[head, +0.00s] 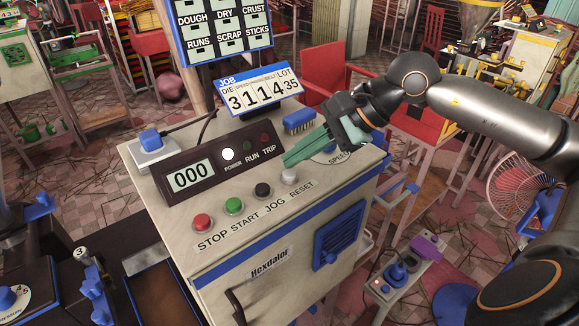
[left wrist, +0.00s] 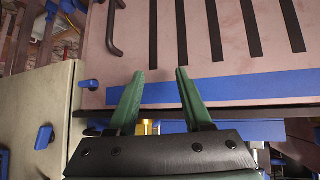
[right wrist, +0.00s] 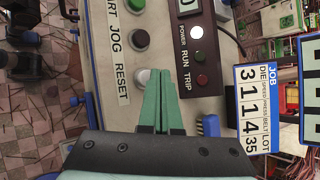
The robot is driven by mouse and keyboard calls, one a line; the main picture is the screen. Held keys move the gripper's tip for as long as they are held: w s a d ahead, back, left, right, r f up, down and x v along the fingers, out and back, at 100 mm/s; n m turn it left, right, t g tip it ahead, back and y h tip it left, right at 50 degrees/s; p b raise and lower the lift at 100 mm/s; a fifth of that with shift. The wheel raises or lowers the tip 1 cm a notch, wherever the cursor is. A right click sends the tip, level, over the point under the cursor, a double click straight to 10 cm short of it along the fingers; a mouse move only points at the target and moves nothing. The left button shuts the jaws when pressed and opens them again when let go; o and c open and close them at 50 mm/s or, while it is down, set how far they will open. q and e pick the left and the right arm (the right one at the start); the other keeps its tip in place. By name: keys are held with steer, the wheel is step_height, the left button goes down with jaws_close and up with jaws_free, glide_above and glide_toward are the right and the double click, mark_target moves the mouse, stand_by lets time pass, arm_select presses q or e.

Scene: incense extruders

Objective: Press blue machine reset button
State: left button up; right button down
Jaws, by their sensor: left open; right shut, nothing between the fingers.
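The blue-trimmed machine cabinet (head: 225,262) stands in the middle of the head view with a row of buttons on its top. The white reset button (head: 289,175) is the rightmost, beside the black jog button (head: 263,190), green start button (head: 234,206) and red stop button (head: 202,222). My right gripper (head: 287,161) is shut and empty, its green fingertips just above and behind the reset button. In the right wrist view the reset button (right wrist: 142,77) shows just left of the fingertips (right wrist: 158,72); contact cannot be told. My left gripper (left wrist: 158,75) is open and empty, near a blue-edged panel.
A display panel (head: 190,176) reading 000 with a lit power lamp (head: 228,154) stands behind the buttons. A blue brush (head: 299,121), a job sign (head: 262,92) and a speed dial (head: 330,148) are close to my right gripper.

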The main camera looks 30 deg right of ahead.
steer(key=shift+r, duration=0.3)
step_height(320, 180, up, 5)
steer(key=p, duration=0.4)
steer(key=shift+f, duration=0.1)
stand_by(0.5)
steer(key=shift+s+f, duration=0.1)
